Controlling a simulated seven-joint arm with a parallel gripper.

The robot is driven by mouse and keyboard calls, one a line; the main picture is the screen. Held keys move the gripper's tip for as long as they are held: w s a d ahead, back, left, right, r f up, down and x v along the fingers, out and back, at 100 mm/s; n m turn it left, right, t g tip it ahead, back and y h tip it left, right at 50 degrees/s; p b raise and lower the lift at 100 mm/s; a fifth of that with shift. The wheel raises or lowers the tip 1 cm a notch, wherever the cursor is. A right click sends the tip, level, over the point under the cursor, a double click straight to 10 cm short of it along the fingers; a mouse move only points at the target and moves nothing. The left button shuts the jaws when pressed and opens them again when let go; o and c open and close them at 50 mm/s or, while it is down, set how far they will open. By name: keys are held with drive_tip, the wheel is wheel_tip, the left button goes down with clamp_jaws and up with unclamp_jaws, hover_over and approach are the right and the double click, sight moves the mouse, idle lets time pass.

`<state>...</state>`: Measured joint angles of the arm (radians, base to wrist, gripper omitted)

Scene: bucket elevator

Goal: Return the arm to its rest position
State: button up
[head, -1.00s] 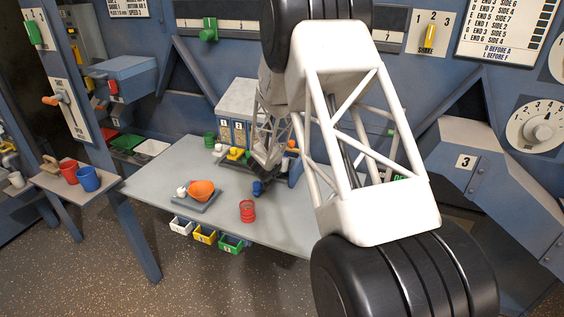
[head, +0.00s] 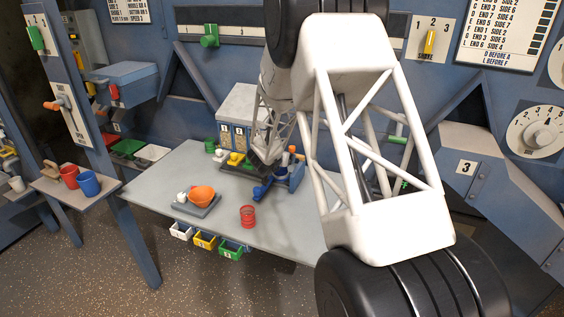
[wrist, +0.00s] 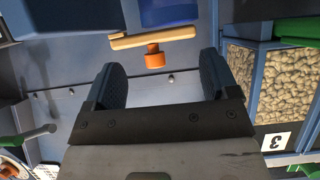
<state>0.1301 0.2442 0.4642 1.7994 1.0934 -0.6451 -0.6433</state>
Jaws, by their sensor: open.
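My gripper (wrist: 160,80) is open in the wrist view, its two dark fingers apart with nothing between them. Beyond them are an orange knob (wrist: 155,58) and a tan bar (wrist: 153,38). In the head view my white lattice arm reaches from the right down to the back of the grey table (head: 165,168). Its far end is beside the grey bin box (head: 238,105), near the blue device (head: 290,172) with an orange top. The fingers are too small and hidden to make out there.
Small yellow and green items sit before the bins. A pebble bin (wrist: 285,80) marked 3 is close right of my gripper. The table's left part is clear.

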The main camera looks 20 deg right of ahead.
wheel_tip(320, 180, up, 7)
idle(0.8)
idle(0.5)
drive_tip(key=s+a+r+n+t+y, duration=0.1)
drive_tip(key=s+a+r+n+y, duration=0.7)
drive_tip(key=s+a+r, duration=1)
drive_tip(key=s+a+f+g, duration=0.1)
drive_tip(key=s+g, duration=0.2)
drive_tip(key=s, duration=1.5)
drive_tip(key=s+a+f+g, duration=0.1)
drive_tip(key=s+g, duration=0.3)
drive_tip(key=s, duration=1.5)
drive_tip(key=shift+s+a+f+n, duration=0.15)
drive_tip(key=shift+s+f+n, duration=0.15)
drive_tip(key=shift+f+n, duration=0.15)
